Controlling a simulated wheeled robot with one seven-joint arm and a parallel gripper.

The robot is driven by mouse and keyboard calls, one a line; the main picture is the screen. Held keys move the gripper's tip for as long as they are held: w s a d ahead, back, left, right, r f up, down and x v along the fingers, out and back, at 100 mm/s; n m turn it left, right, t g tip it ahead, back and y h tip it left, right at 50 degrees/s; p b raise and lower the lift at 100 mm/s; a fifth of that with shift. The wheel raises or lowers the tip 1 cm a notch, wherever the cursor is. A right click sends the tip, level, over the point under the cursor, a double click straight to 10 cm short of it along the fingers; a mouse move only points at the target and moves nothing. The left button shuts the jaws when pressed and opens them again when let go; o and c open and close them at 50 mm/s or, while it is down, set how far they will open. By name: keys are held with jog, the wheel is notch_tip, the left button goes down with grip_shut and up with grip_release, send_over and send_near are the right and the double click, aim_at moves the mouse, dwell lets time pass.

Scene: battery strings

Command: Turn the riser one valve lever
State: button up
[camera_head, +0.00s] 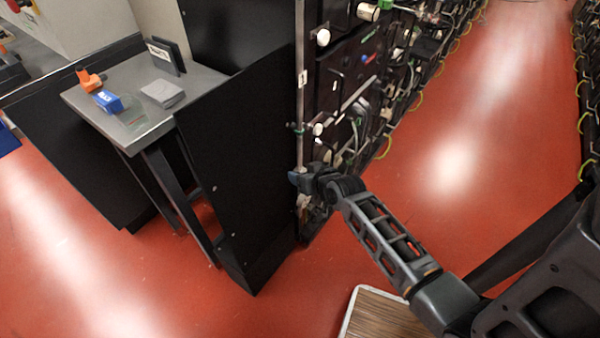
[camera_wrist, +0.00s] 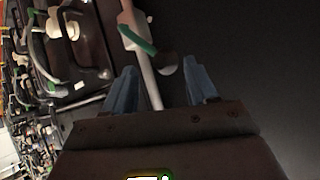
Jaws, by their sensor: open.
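A thin pale riser pipe (camera_head: 301,60) runs upright along the front of the rack at its left corner. It also shows in the wrist view (camera_wrist: 149,85), passing at a slant between my fingers. A green valve lever (camera_wrist: 137,39) sits across the pipe just beyond the fingertips, and it shows small in the head view (camera_head: 297,127) above my gripper. My gripper (camera_head: 299,180) is at the pipe, below that lever. In the wrist view its two blue fingers (camera_wrist: 160,68) are spread, one on each side of the pipe, closed on nothing. Whether a finger touches the pipe cannot be told.
The battery rack (camera_head: 345,85) with cables stands right of the pipe. A black panel (camera_head: 235,170) stands left of it. A grey table (camera_head: 140,85) holds an orange item, a blue box (camera_head: 107,101) and grey blocks. Red floor (camera_head: 450,170) is clear in the aisle.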

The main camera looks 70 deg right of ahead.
jog(key=v, duration=0.5)
jog(key=shift+s+a, duration=0.1)
